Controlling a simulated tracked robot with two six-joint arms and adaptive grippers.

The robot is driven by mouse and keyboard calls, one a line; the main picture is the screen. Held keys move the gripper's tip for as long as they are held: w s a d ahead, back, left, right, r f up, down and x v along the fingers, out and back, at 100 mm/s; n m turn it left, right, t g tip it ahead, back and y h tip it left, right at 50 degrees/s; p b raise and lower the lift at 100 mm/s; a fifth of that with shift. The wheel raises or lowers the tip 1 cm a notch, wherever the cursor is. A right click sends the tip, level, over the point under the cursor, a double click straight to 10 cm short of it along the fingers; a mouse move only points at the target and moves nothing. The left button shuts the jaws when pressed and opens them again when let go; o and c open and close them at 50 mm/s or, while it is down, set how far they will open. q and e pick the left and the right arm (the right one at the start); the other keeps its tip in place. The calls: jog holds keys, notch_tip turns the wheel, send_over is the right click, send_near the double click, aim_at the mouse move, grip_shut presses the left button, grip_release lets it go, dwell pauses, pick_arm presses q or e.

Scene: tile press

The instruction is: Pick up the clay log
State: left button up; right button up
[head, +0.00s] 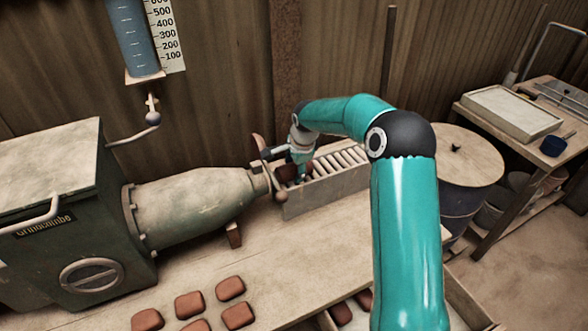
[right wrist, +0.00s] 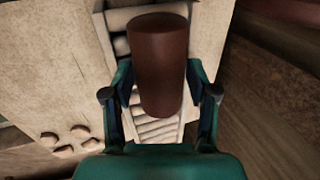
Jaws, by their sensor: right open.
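The clay log (right wrist: 162,60) is a red-brown cylinder in the right wrist view, lying between the two fingers of my right gripper (right wrist: 162,94). The fingers stand open on either side of it, with the left and right tips apart. In the head view the right gripper (head: 299,170) is at the outlet end of the machine, above the roller rack. The log (head: 286,172) shows only partly there, behind and beside the gripper. My left gripper is not in view.
The grey-green extruder (head: 195,205) stands at left, its nozzle facing the roller rack (head: 330,188). Several red-brown tiles (head: 230,288) lie on the bench's front part. A barrel (head: 470,160) and side table with a tray (head: 512,112) stand at right.

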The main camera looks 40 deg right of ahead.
jog(key=shift+w+d+f, duration=0.1)
jog(key=shift+w+f, duration=0.05)
jog(key=shift+f, duration=0.3)
jog(key=c, duration=1.1)
jog(key=shift+r, duration=0.1)
grip_shut()
